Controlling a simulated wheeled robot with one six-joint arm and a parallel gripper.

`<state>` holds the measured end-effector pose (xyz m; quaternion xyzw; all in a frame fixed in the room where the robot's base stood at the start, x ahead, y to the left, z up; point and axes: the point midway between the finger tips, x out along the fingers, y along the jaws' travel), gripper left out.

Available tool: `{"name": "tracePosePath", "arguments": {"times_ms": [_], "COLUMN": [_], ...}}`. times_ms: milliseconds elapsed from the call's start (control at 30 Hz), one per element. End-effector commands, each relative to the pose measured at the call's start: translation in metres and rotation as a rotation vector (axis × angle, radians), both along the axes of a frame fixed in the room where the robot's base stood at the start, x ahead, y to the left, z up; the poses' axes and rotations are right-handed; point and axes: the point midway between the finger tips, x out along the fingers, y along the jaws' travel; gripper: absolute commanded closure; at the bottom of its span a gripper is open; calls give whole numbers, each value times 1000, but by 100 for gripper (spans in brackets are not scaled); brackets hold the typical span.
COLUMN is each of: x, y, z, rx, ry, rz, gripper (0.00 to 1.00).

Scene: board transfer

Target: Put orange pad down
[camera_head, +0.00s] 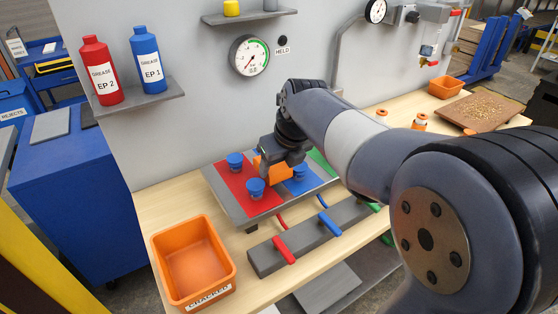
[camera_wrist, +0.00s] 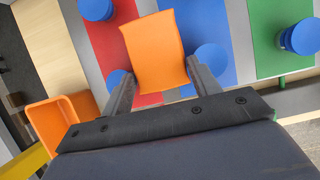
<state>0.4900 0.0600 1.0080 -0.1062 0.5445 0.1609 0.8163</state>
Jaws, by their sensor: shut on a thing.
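My gripper (camera_head: 283,160) is shut on an orange pad (camera_head: 272,172), held over the grey board (camera_head: 246,217) with red, blue and green fields. In the wrist view the pad (camera_wrist: 155,48) sits between the two fingers (camera_wrist: 160,72) and stretches away from them. It covers parts of the red field (camera_wrist: 110,42) and the blue field (camera_wrist: 205,25). Blue knobs (camera_head: 255,188) stand on the board around the pad; one (camera_wrist: 213,58) is right beside it in the wrist view. I cannot tell whether the pad touches the board.
An orange bin (camera_head: 164,258) labelled CRACKED stands at the bench's front left. A grey block with red, blue and green levers (camera_head: 284,250) lies in front of the board. Behind is a wall with a gauge (camera_head: 249,56) and a shelf with red and blue grease bottles (camera_head: 147,60).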

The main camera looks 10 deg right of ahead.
Motion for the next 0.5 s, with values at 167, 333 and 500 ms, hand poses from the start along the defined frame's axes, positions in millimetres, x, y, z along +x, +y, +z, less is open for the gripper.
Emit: {"name": "tracePosePath", "arguments": {"times_ms": [167, 333, 500], "x": [0, 0, 0], "y": [0, 0, 0], "z": [0, 0, 0], "rx": [0, 0, 0], "ry": [0, 0, 0], "rz": [0, 0, 0], "gripper": [34, 20, 20]}}
